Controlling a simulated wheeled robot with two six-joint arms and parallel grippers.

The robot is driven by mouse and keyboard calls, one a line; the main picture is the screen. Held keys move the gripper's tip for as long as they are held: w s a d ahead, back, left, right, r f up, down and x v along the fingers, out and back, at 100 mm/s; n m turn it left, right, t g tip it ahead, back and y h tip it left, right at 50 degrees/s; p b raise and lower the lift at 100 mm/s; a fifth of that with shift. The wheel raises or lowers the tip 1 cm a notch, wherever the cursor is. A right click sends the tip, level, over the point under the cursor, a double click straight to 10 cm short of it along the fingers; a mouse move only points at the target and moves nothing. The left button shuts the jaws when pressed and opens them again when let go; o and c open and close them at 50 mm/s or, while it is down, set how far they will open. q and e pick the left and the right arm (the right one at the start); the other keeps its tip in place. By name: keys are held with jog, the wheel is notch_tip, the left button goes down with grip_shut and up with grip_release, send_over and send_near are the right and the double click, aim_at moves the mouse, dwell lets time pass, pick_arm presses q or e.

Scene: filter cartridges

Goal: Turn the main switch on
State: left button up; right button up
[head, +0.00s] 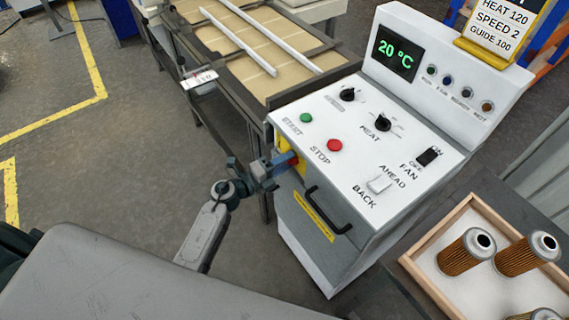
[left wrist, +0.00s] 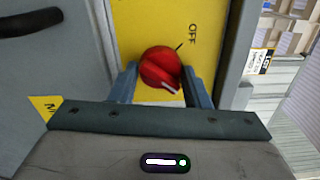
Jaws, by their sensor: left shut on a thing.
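The main switch is a red rotary knob (left wrist: 160,67) on a yellow plate (left wrist: 135,22) in the left wrist view. The word OFF stands beside it, with a short black mark near the knob's edge. A white line on the knob points away from OFF, towards the lower right. My left gripper (left wrist: 165,80) is shut on the knob, one finger on each side. In the head view my left gripper (head: 283,164) reaches the front of the grey control cabinet (head: 352,215), and mostly hides the knob. My right gripper is not in view.
A black handle (head: 327,210) is on the cabinet front, right of my left gripper. The top panel carries a green START button (head: 306,118), a red STOP button (head: 334,145), dials and switches. The display (head: 395,54) reads 20 °C. A tray (head: 428,285) of filter cartridges stands at lower right.

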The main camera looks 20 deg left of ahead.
pick_arm(q)
jog(key=shift+f+m, duration=0.1)
jog(key=shift+m, duration=0.4)
jog(key=o, duration=1)
jog(key=shift+s, duration=0.1)
jog(key=b+v, duration=0.3)
jog(key=v, duration=0.7)
jog(key=shift+s+a+b, duration=0.25)
jog(key=shift+a+b, duration=0.05)
